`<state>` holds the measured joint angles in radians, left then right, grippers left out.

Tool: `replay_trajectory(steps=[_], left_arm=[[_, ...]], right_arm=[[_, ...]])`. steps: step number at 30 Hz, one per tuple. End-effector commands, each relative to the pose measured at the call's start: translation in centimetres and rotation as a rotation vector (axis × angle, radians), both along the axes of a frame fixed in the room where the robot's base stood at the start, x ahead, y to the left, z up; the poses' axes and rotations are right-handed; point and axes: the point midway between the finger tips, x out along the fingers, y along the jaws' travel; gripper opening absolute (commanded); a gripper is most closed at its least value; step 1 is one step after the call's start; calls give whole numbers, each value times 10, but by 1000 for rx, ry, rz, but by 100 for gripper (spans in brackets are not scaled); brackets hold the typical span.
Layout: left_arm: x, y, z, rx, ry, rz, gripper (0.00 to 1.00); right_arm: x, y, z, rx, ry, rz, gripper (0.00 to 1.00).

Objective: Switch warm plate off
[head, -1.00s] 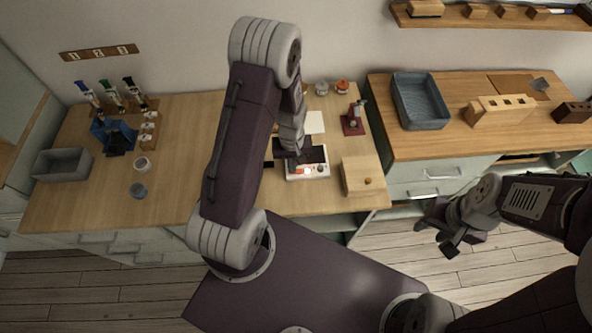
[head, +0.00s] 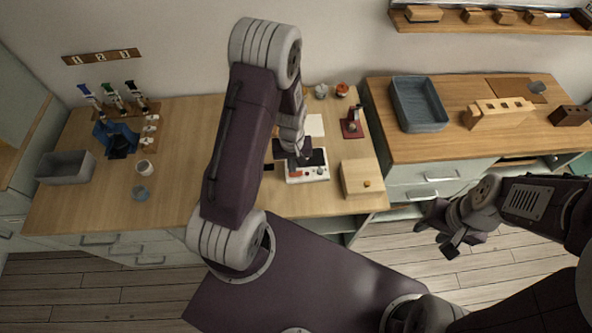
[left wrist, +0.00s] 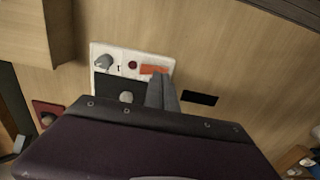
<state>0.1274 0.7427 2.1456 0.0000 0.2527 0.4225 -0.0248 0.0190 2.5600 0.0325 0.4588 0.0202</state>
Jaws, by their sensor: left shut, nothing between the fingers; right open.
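The warm plate (head: 308,178) is a white box with a dark top on the wooden counter. Its front panel carries an orange switch (left wrist: 152,70), a small dark red lamp (left wrist: 132,65) and a grey knob (left wrist: 104,62). My left gripper (head: 304,160) is shut and empty over the warm plate. In the left wrist view its fingertips (left wrist: 160,78) are right beside the orange switch and partly cover it; I cannot tell whether they touch. My right gripper (head: 445,236) is open and empty, out in front of the right-hand cabinet.
A wooden box (head: 358,178) with a knob stands just right of the warm plate. A dark red stand (head: 351,126) is behind it. A small black item (left wrist: 200,98) lies beside the plate.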

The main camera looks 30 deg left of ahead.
Motion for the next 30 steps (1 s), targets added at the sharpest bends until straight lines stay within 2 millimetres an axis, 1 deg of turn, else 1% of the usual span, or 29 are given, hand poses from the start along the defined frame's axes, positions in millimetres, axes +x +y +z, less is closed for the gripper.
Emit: replay_trajectory(steps=[1, 13, 30], left_arm=[[0, 0, 11, 0, 0, 0, 0], [0, 0, 48, 0, 1, 0, 0], [1, -2, 47, 1, -3, -6, 0]], right_arm=[[0, 0, 10, 0, 0, 0, 41], [0, 0, 44, 0, 0, 0, 41], [0, 0, 42, 0, 0, 0, 41]])
